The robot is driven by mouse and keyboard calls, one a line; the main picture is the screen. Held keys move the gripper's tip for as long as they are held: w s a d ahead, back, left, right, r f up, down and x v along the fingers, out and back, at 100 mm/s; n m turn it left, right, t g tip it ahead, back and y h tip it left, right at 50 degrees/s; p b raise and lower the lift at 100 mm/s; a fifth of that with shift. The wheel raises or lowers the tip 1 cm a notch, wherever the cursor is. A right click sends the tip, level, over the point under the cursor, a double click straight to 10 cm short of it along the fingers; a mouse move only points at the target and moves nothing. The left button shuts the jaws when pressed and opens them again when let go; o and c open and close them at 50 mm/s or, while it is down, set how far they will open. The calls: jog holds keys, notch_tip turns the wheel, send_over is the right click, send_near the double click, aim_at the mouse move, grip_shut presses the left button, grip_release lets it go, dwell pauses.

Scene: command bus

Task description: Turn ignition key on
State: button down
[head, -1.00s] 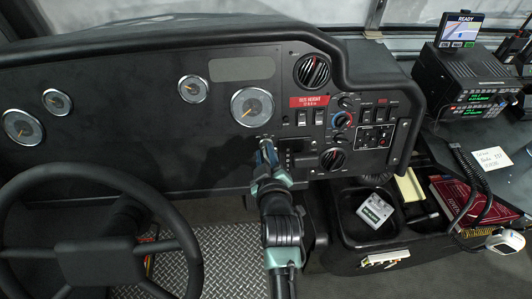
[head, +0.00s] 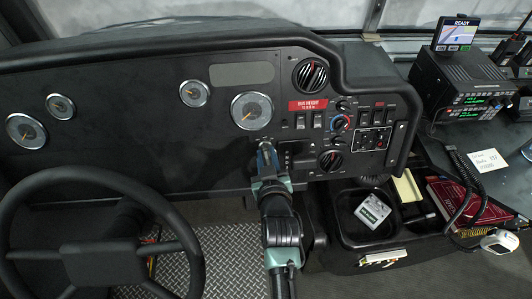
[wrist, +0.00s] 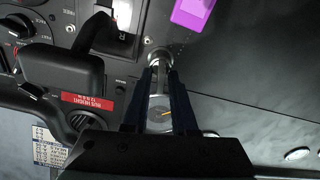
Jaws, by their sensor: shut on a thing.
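In the wrist view, the ignition lock (wrist: 160,57) is a round silver ring on the black dash panel. The ignition key (wrist: 159,70) is a small grey piece at the lock, between my fingertips. My gripper (wrist: 160,76) is shut on the key, with one dark blue finger on each side. In the head view, my gripper (head: 267,150) reaches up to the dash just below the large gauge (head: 251,111). There it covers the key and most of the lock. I cannot read the key's turn angle.
The steering wheel (head: 104,262) is left of my arm. In the wrist view, a black lever or housing (wrist: 60,72) and a purple piece (wrist: 193,12) are near the lock. A tray (head: 345,222) is lower right.

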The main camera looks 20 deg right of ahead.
jog(key=m+p, duration=0.2)
jog(key=m, duration=0.3)
jog(key=shift+s+d+m, duration=0.1)
jog(key=shift+d+m, duration=0.05)
jog(key=shift+m, duration=0.15)
jog(key=shift+s+d+f+m+p, duration=0.1)
jog(key=shift+m+p, duration=0.4)
jog(key=shift+m, duration=0.4)
jog(key=shift+d+m+p, duration=0.1)
jog(key=shift+m+p, duration=0.35)
jog(key=shift+m, duration=0.45)
jog(key=c, duration=1)
grip_release()
jog(key=shift+o, duration=0.2)
jog(key=p+v, duration=0.1)
jog(key=v, duration=1.2)
jog(key=shift+p, duration=0.3)
jog(key=shift+a, duration=0.1)
